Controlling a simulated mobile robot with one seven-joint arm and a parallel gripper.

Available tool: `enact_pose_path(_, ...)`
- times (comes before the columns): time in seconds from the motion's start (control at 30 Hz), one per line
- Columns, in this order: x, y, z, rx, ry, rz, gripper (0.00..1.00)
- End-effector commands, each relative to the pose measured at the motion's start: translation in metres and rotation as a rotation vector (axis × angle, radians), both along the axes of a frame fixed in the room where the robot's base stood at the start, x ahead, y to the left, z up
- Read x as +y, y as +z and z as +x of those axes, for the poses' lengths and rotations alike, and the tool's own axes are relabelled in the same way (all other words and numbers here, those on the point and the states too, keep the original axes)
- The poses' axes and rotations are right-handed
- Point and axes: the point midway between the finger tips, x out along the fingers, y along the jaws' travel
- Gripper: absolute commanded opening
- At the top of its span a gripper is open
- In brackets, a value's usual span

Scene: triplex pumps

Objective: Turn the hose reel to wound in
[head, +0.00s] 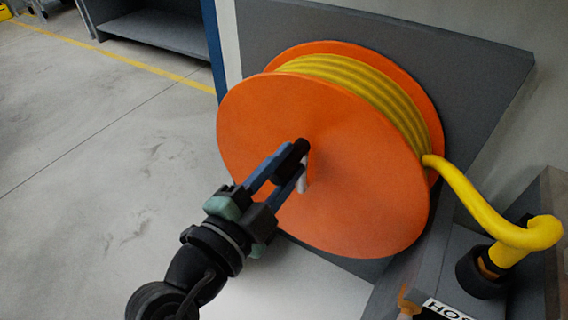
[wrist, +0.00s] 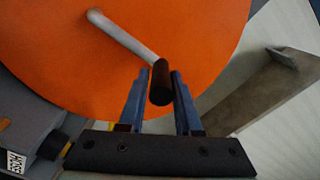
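The hose reel has an orange disc face (head: 350,190) with yellow hose (head: 365,95) wound in several turns behind it; the disc also fills the top of the wrist view (wrist: 205,35). A pale crank arm (wrist: 125,35) runs across the disc and ends in a dark brown handle (wrist: 161,85). My gripper (wrist: 160,78) has one blue finger on each side of the handle, with no clear gap. In the head view my gripper (head: 287,165) is at the disc's front, hiding much of the crank.
The hose's free end (head: 480,205) leaves the reel at the right and bends down to a black fitting (head: 480,270) beside a partly cut-off label (head: 447,310). A grey panel (head: 490,75) stands behind the reel. The floor at left (head: 90,170) is clear.

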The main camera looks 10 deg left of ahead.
Motion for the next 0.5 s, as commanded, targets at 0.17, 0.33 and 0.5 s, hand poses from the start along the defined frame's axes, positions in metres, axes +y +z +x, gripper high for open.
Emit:
enact_pose_path(0.17, -0.0009, -0.0003, 0.0, 0.0, -0.002, -0.001, 0.59)
enact_pose_path(0.33, -0.0007, 0.0002, 0.0001, 0.0, -0.002, -0.002, 0.59)
enact_pose_path(0.5, 0.0015, 0.0005, -0.0046, 0.001, -0.001, -0.003, 0.59)
